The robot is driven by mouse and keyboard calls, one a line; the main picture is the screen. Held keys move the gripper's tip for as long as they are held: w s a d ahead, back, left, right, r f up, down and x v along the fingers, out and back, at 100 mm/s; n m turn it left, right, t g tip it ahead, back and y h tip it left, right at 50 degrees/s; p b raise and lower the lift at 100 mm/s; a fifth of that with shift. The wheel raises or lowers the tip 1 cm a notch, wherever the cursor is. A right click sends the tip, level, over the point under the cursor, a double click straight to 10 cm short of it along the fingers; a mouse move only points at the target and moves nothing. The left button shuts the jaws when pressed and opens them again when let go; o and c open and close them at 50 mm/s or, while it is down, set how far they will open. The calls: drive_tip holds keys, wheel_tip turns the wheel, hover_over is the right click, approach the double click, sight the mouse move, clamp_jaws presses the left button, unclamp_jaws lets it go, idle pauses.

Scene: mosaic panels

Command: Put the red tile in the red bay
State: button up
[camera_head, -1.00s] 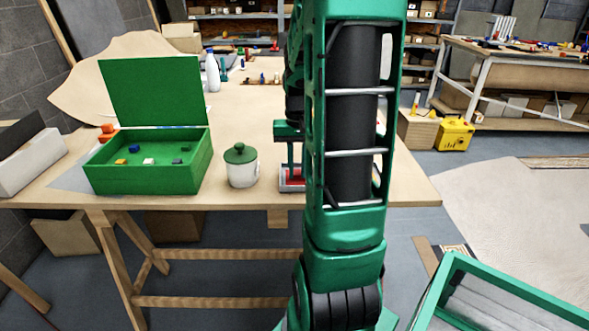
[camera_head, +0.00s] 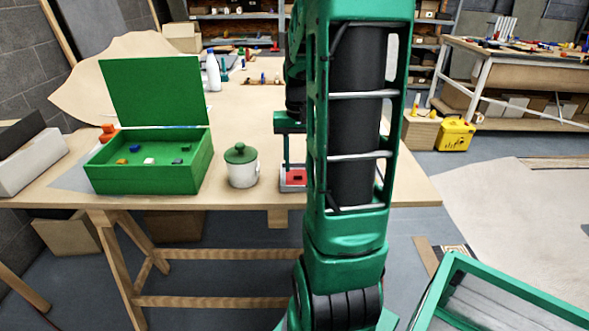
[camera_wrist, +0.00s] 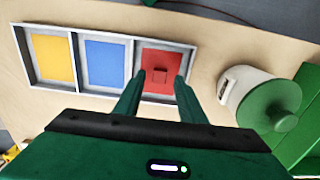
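A tray with white rims (camera_wrist: 75,35) lies on the table and has a yellow, a blue and a red bay. The red tile (camera_wrist: 160,76), a small square, shows inside the red bay (camera_wrist: 160,58) and appears to lie on its floor. My gripper (camera_wrist: 160,82) is above the red bay, pointing down. Its two fingers are apart, with a gap on each side of the tile. In the head view the red bay (camera_head: 296,177) shows below my fingers; my arm hides the rest of the tray.
A white pot with a green lid (camera_head: 241,168) stands left of the tray. Further left is an open green box (camera_head: 150,178) with several small coloured pieces. A white bottle (camera_head: 213,74) stands farther back. The table front between pot and box is narrow.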

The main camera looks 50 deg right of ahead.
sight(297, 174)
wheel_tip(297, 174, up, 9)
drive_tip(key=s+a+f+n, duration=0.1)
drive_tip(key=s+a+f, duration=0.2)
drive_tip(key=s+a, duration=0.3)
drive_tip(key=s+a+f+n, duration=0.2)
drive_tip(key=s+a+f, duration=0.1)
drive_tip(key=s+a, duration=0.4)
drive_tip(key=a, duration=0.3)
drive_tip(key=shift+s+a+f, duration=0.15)
drive_tip(key=shift+s+a, duration=0.1)
drive_tip(key=shift+s, duration=0.05)
drive_tip(key=shift+w+f, duration=0.25)
drive_tip(key=shift+w, duration=0.4)
